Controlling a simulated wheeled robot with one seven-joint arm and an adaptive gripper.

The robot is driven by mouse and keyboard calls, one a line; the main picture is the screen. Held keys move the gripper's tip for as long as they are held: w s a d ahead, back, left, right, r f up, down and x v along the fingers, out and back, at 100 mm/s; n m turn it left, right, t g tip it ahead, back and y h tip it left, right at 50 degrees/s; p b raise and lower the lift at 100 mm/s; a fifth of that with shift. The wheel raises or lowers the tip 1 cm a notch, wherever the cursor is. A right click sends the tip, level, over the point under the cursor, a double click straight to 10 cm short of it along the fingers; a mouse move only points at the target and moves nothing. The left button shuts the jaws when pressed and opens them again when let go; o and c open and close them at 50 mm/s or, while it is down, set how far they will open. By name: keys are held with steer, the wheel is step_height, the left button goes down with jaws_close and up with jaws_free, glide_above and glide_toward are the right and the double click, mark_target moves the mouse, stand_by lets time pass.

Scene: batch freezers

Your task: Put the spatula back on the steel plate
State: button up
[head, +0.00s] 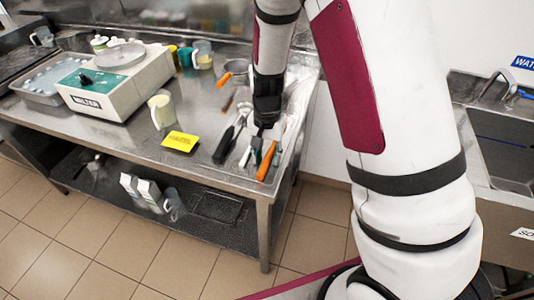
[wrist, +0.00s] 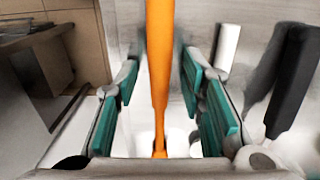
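An orange-handled tool, which looks like the spatula (head: 266,164), lies at the right front of the steel table, its handle pointing to the front edge. My gripper (head: 265,147) is over it, pointing down. In the wrist view the orange handle (wrist: 159,60) runs between the green finger pads of my gripper (wrist: 160,100), with a gap on each side. The gripper is open and not holding it. The spatula's far end is hidden by my gripper in the head view. I cannot clearly make out the steel plate under or beside the tools.
A black-handled tool (head: 224,145) and a white-handled one (head: 244,156) lie close on the left. Another orange-handled tool (head: 223,80) lies further back. A yellow card (head: 180,141), a jug (head: 162,110) and a white machine (head: 115,85) stand left.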

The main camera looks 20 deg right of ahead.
steer(key=shift+r, duration=0.1)
step_height(320, 180, up, 12)
steer(key=s+d+r+n+t, duration=0.1)
steer(key=s+r+n+t, duration=0.1)
steer(key=s+r, duration=0.6)
steer(key=s+d+r+n+t, duration=0.2)
steer(key=s+r+n, duration=0.3)
steer(key=s, duration=0.8)
step_height(320, 180, up, 3)
steer(key=shift+s+d+r+t, duration=0.1)
steer(key=shift+s+d+t, duration=0.25)
steer(key=shift+t, duration=0.15)
